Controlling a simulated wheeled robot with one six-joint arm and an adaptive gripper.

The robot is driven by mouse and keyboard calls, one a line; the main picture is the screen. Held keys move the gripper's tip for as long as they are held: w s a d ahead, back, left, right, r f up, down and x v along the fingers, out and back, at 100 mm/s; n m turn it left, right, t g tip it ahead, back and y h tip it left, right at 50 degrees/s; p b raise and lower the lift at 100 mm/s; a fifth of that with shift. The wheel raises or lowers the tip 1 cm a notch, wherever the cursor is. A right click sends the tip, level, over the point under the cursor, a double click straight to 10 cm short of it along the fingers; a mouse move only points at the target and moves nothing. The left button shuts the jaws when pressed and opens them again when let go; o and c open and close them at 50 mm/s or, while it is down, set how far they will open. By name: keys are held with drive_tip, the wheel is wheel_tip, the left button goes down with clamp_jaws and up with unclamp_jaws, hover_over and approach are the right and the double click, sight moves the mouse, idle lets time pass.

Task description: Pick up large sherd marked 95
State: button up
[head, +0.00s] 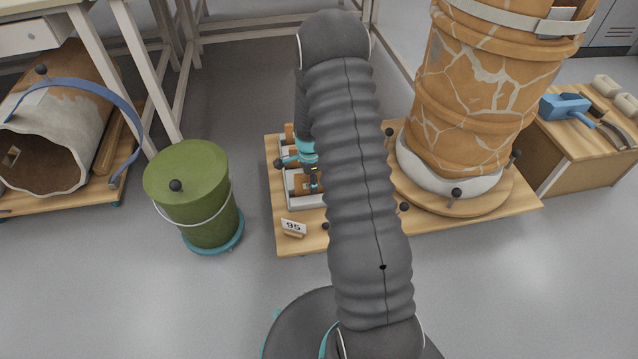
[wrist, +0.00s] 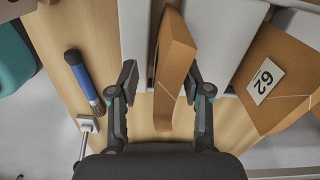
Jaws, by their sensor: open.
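In the wrist view a thick orange-brown sherd (wrist: 173,58) stands on edge in a slot between white blocks. No number shows on it from this side. My gripper (wrist: 161,82) is open, with one finger on each side of the sherd's near end and a gap on both sides. In the head view my gripper (head: 313,182) is over the white rack, largely hidden by my arm. A card reading 95 (head: 293,228) stands in front of the rack. A second sherd marked 62 (wrist: 279,72) leans in the rack to the right.
A large cracked vessel (head: 470,100) stands on the right. The front floor is clear.

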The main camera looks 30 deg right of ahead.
drive_tip(key=shift+f, duration=0.35)
clamp_jaws()
drive_tip(key=shift+r, duration=0.15)
